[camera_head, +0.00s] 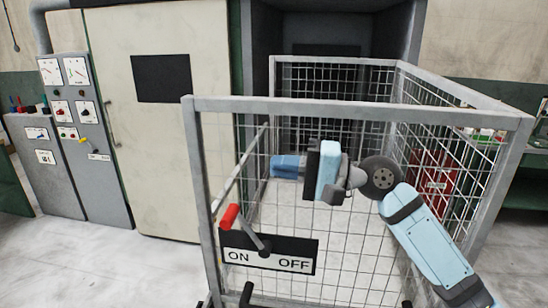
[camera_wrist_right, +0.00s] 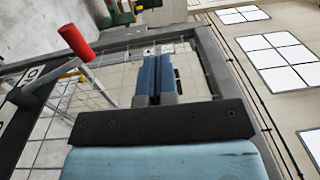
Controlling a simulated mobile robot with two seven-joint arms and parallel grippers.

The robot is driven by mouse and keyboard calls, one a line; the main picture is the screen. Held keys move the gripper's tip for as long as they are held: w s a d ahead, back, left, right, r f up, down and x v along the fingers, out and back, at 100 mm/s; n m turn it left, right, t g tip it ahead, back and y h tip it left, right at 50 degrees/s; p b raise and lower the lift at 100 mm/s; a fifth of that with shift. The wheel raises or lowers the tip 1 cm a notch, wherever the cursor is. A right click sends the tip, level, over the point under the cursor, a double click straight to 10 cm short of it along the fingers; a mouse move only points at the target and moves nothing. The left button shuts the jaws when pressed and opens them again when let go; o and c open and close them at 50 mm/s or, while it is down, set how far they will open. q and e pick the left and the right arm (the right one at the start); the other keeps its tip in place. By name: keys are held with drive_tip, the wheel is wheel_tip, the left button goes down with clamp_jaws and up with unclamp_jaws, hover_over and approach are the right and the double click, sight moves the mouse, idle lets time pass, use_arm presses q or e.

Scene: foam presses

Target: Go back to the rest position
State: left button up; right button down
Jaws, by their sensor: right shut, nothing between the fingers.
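My right gripper (camera_head: 287,167) is in the middle of the head view, in front of the wire mesh cage. Its blue fingers are shut with nothing between them, and they point left. In the right wrist view the two fingers (camera_wrist_right: 158,76) lie side by side, with the cage frame and mesh around them. The red-handled lever (camera_head: 230,217) is below and left of the gripper, apart from it, and leans toward ON. Its red handle also shows in the right wrist view (camera_wrist_right: 76,42). My left gripper is in neither view.
The ON/OFF plate (camera_head: 292,264) is on the cage front. The cage's grey top rail (camera_head: 350,107) runs above my right gripper. A grey control cabinet (camera_head: 88,140) and a cream door (camera_head: 165,130) stand at the left. The floor (camera_head: 120,270) at the front left is clear.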

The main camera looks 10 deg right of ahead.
drive_tip(key=s+d+f+n+t+h, duration=0.1)
drive_tip(key=s+d+f+h, duration=0.2)
drive_tip(key=f, duration=0.6)
drive_tip(key=s+d+f+n+h, duration=0.1)
drive_tip(key=s+f+h, duration=0.3)
drive_tip(key=f, duration=0.5)
drive_tip(key=s+d+f+n+t+h, duration=0.1)
drive_tip(key=s+d+f+h, duration=0.1)
drive_tip(key=s+f, duration=0.5)
drive_tip(key=s+d+f+n+g+h, duration=0.25)
drive_tip(key=s+d+f+h, duration=0.65)
drive_tip(key=s+d+f, duration=0.6)
drive_tip(key=w+a+f+t+y, duration=0.1)
drive_tip(key=w+a+f+t, duration=0.1)
drive_tip(key=a+f+t, duration=0.1)
drive_tip(key=w+a+f+t+y, duration=0.2)
drive_tip(key=a+f, duration=0.3)
drive_tip(key=f, duration=0.3)
drive_tip(key=shift+w+a+f+n+t, duration=0.25)
drive_tip(key=shift+n+t, duration=0.1)
drive_tip(key=shift+t, duration=0.2)
